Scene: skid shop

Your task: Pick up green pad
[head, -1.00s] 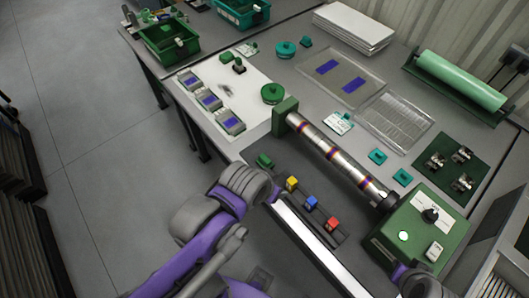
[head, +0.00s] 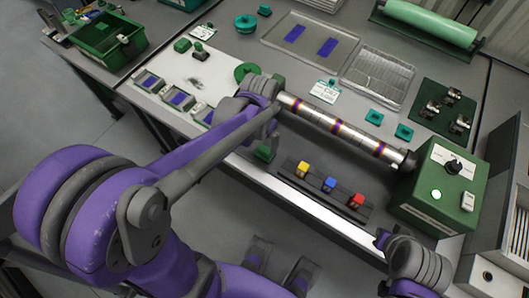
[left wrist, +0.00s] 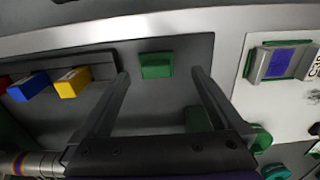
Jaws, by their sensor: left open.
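The green pad (head: 265,153) is a small green block on the dark grey bench surface, left of the coloured blocks and partly hidden by my left arm in the head view. In the left wrist view the green pad (left wrist: 156,66) lies between and slightly beyond the two fingertips of my left gripper (left wrist: 160,74). The fingers are spread and empty, with no visible contact with the pad. In the head view my left gripper (head: 271,132) is mostly hidden behind its wrist, close to the pad.
A dark rack holds yellow (head: 303,169), blue (head: 329,184) and red (head: 356,200) blocks. A banded metal roller (head: 335,126) runs behind, ending at a green control box (head: 437,185). Grey trays with blue tops (head: 180,98) stand left. A pale strip edges the bench front.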

